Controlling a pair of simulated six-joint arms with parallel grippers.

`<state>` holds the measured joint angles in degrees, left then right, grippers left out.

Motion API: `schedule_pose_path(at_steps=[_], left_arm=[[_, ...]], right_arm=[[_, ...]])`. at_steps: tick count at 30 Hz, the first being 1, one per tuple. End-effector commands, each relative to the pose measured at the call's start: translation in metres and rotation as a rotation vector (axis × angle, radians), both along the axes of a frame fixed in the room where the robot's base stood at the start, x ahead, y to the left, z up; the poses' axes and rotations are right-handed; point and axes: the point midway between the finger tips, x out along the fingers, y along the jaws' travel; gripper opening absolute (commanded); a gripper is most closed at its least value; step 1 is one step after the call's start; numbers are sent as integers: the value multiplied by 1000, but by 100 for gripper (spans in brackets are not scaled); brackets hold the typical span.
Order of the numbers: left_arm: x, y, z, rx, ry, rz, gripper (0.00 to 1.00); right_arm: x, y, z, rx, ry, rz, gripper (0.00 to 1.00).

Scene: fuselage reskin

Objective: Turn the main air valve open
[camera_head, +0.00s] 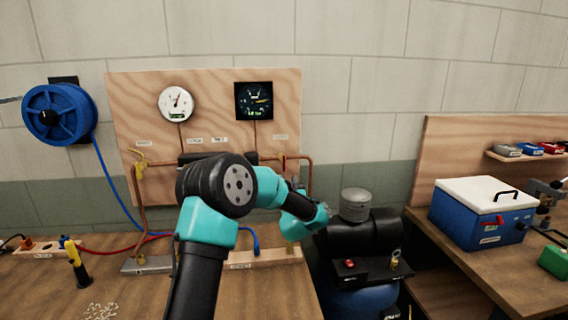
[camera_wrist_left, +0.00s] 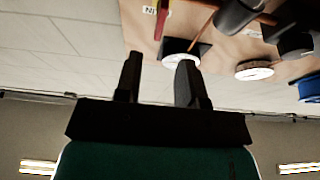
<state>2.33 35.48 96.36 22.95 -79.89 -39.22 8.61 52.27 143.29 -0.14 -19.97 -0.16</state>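The main air valve appears to be the red-handled valve (camera_head: 283,160) on the copper pipe at the right of the plywood board (camera_head: 210,90). Its red lever (camera_wrist_left: 161,22) hangs beside a label in the left wrist view, which is upside down. My left gripper (camera_wrist_left: 159,78) is open and empty; its two black fingers stand apart, with the lever beyond their tips and not between them. In the head view my left arm crosses in front of the board's lower part and its gripper is hard to make out. My right gripper is not in view.
Two gauges (camera_head: 177,104) (camera_head: 254,100) hang on the board, with a yellow valve (camera_head: 140,160) at its left. A blue hose reel (camera_head: 59,114) is on the wall. A compressor (camera_head: 359,240) stands right of my arm. A cooler box (camera_head: 483,212) is on the right bench.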

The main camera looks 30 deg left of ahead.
Motion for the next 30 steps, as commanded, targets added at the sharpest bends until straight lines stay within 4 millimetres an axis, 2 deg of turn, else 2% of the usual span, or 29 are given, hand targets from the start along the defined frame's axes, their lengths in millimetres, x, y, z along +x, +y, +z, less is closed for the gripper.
schedule_pose_path(at_steps=[16, 22, 30], left_arm=[[60, 48, 32, 1, -2, 1, 36], [70, 56, 37, 0, 0, -1, 36], [72, 57, 38, 1, 1, -1, 36]], right_arm=[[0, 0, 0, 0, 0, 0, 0], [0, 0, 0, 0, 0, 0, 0], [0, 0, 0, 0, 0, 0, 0]])
